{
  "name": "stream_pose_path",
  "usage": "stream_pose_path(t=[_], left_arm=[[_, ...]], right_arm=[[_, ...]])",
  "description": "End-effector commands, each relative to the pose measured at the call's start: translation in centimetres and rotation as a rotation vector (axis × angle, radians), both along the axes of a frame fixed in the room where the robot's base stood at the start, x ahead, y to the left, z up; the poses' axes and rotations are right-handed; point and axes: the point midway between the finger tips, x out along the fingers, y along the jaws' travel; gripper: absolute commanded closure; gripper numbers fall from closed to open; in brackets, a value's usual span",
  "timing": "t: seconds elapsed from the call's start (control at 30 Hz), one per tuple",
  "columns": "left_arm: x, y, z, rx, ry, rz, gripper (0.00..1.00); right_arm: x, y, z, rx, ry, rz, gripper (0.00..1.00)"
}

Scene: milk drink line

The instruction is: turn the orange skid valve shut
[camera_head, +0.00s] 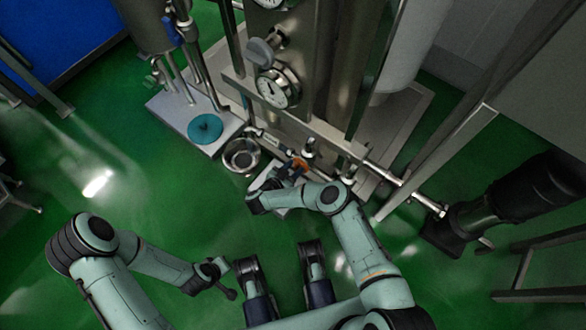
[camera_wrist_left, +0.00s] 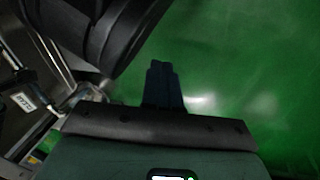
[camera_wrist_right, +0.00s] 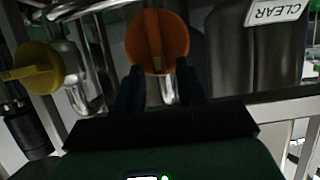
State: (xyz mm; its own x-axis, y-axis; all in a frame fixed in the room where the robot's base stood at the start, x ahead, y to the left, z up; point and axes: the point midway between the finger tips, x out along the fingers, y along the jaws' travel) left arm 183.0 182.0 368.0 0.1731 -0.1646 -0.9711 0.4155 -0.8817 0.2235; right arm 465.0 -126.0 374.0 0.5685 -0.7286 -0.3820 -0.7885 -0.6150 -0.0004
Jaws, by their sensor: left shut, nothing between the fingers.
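The orange skid valve (camera_wrist_right: 157,40) has a round handle with a raised grip bar that runs roughly up and down in the right wrist view. In the head view the valve (camera_head: 299,163) shows as a small orange patch on the skid's low pipework. My right gripper (camera_wrist_right: 161,84) is open, with its fingers spread on either side of the handle's lower part; whether they touch it I cannot tell. My left gripper (camera_wrist_left: 163,72) is shut and empty, away from the skid over the green floor. It also shows in the head view (camera_head: 231,294).
A yellow valve handle (camera_wrist_right: 32,68) sits left of the orange one, with bent steel pipes between. A "CLEAR" label (camera_wrist_right: 276,11) is at the upper right. The skid has a pressure gauge (camera_head: 274,89) and a teal disc (camera_head: 205,128). Green floor lies open at left.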

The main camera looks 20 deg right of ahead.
Motion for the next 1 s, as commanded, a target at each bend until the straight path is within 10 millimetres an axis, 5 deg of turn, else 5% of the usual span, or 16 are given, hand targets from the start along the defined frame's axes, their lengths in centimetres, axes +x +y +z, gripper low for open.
stream_pose_path(t=[0.07,0.17,0.57,0.83,1.0], left_arm=[[0.0,0.0,0.0,0.000,0.000,0.000,1.00],[0.0,0.0,0.0,0.000,0.000,0.000,1.00],[0.7,-0.1,0.7,0.002,-0.024,-0.001,1.00],[3.4,-0.5,3.6,0.006,-0.117,-0.005,1.00],[1.5,-1.4,4.5,-0.019,-0.067,-0.023,1.00]], right_arm=[[0.0,0.0,0.0,0.000,0.000,0.000,0.67],[0.0,0.0,0.0,0.000,0.000,0.000,1.00],[-0.2,-0.1,0.1,0.022,-0.028,0.000,1.00],[-0.7,-0.4,0.2,0.118,-0.150,0.002,1.00],[-1.2,-0.8,0.0,0.211,-0.269,0.003,1.00]])
